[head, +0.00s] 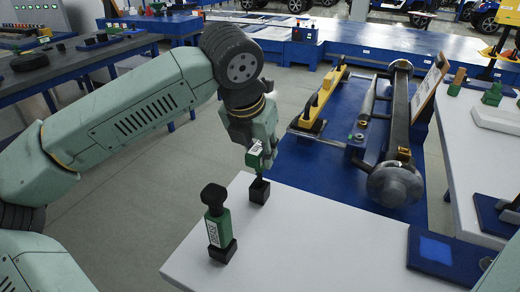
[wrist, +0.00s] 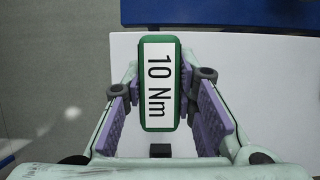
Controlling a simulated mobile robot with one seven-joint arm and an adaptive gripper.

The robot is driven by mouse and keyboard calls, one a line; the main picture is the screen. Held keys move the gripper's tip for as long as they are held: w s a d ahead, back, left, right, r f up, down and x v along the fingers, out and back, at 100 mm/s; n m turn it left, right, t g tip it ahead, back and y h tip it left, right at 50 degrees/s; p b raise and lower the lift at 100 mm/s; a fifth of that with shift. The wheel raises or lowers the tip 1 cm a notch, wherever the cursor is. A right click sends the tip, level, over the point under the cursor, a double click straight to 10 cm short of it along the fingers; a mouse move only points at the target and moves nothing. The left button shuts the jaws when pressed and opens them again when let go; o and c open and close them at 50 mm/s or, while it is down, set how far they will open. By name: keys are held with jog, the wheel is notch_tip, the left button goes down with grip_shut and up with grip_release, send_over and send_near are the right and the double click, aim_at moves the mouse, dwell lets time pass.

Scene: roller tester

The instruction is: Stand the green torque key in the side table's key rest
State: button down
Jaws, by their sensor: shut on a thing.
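The green torque key (wrist: 160,80), with a white label reading "10 Nm", is between the purple finger pads of my gripper (wrist: 161,118). In the head view my gripper (head: 257,146) is shut on this key (head: 256,160) above the white side table (head: 310,235). The key hangs about upright, its dark lower end just over or in a small black block (head: 259,192), which looks like a key rest, near the table's far left corner. Whether its tip is inside the block cannot be told. A black square (wrist: 160,150) also shows below the key in the wrist view.
A second green key (head: 212,232) with a black knob stands in another black block (head: 223,251) at the table's left edge. A blue bench (head: 310,165) with a metal roller (head: 395,182) lies beyond. The table's middle is clear; a blue pad (head: 434,250) is right.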

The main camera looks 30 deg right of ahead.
jog(key=shift+f+b, duration=1.8)
jog(key=shift+f, duration=0.15)
jog(key=c, duration=1.2)
grip_release()
jog(key=shift+r, duration=0.1)
jog(key=v, duration=1.2)
jog(key=shift+d, duration=0.15)
